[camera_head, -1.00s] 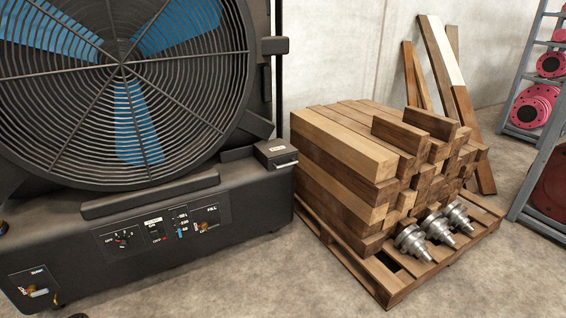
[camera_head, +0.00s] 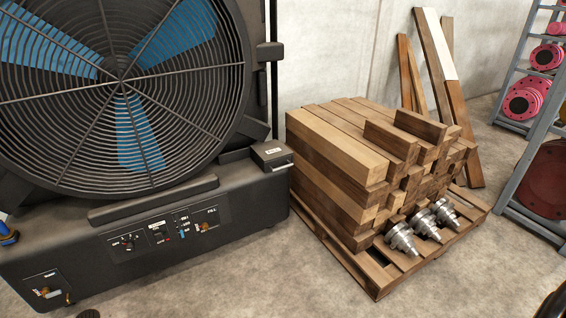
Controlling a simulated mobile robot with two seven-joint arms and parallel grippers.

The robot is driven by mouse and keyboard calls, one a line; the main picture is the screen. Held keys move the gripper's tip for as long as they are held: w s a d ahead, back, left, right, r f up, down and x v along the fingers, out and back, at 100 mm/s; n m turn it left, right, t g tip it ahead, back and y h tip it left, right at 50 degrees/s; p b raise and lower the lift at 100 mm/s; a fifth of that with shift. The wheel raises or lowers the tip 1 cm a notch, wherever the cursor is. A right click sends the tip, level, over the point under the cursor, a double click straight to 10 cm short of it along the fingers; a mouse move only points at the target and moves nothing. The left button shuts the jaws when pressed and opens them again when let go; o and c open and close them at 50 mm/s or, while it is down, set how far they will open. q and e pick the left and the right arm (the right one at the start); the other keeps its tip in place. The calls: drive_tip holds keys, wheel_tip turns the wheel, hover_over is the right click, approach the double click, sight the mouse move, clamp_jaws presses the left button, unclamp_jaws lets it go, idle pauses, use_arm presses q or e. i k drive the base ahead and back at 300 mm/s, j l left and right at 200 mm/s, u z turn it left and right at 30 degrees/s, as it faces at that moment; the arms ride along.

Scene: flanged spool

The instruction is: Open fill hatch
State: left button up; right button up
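A small black box with a white label and a pale handle bar on its front, apparently the fill hatch (camera_head: 270,156), sits on the right end of the fan machine's black base (camera_head: 255,200). Its lid looks shut. A panel marked FILL (camera_head: 210,216) with a brass-coloured fitting is on the base's front, left of the box. Neither of my grippers can be made out. A dark shape cut off at the lower right corner and a blue and black part at the left edge are too cropped to identify.
The large caged fan (camera_head: 122,90) fills the left. A pallet (camera_head: 375,280) with stacked timber beams (camera_head: 335,150) and several metal spools (camera_head: 425,222) stands to the right. A grey rack (camera_head: 540,120) with red flanged parts is at far right.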

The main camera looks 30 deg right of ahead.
sight(274, 156)
drive_tip(key=i+l+z, duration=0.3)
drive_tip(key=i+l, duration=0.2)
drive_tip(key=i, duration=0.15)
drive_tip(key=i+l+z, duration=0.25)
drive_tip(key=i+l, duration=0.15)
drive_tip(key=i, duration=0.25)
drive_tip(key=i+l+z, duration=0.3)
drive_tip(key=i, duration=0.45)
drive_tip(key=i+z, duration=0.25)
drive_tip(key=i, duration=0.45)
